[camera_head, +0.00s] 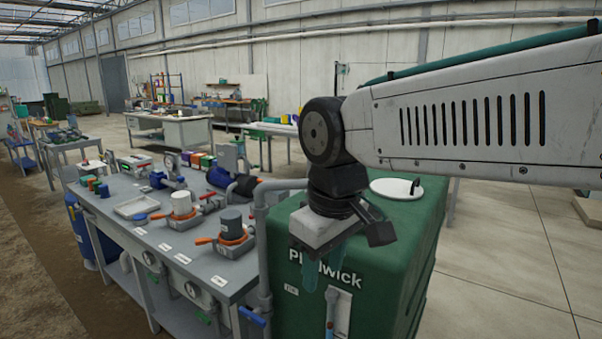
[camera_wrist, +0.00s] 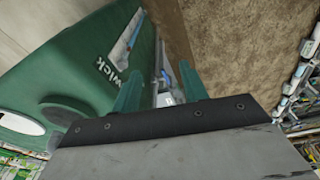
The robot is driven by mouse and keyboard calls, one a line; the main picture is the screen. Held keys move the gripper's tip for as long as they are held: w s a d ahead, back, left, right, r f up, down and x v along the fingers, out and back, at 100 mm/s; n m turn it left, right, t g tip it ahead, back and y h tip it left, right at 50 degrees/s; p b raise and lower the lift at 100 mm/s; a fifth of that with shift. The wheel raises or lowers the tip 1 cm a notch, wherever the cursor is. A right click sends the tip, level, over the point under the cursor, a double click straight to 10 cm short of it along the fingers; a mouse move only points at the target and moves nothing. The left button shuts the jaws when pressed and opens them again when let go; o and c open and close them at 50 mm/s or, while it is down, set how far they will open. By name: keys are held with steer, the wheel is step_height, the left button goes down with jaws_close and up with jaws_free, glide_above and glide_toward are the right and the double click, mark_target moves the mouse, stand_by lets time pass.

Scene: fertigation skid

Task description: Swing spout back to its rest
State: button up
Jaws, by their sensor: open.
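A grey pipe (camera_head: 263,235) rises between the bench and the green tank in the head view. Its top bends into a level arm (camera_head: 285,184) that looks like the spout and runs right, toward the tank top; its far end is hidden behind my arm. My gripper (camera_head: 321,278) points down in front of the tank's lettered face, with its two teal fingers apart. In the wrist view my gripper (camera_wrist: 160,82) is open, and a small pale grey part shows between and beyond the fingers. I cannot tell whether that is the pipe. No rest can be made out clearly.
The green tank (camera_head: 290,320) with a white lid (camera_head: 396,187) stands close under my arm. The grey bench (camera_head: 135,245) at left carries orange-handled fixtures and cups. A blue valve handle (camera_head: 252,316) sticks out low by the pipe. Open floor (camera_head: 520,240) lies right.

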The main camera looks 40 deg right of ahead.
steer(key=w+d+r+n, duration=0.5)
steer(key=w+d+r, duration=0.15)
steer(key=w, duration=0.45)
steer(key=w+d+r+n, duration=0.55)
steer(key=w+d, duration=0.25)
steer(key=w, duration=0.3)
steer(key=shift+t+h, duration=0.3)
steer(key=shift+h, duration=0.1)
steer(key=f, duration=0.8)
steer(key=shift+w+d, duration=0.2)
steer(key=shift+w, duration=0.15)
jaws_close()
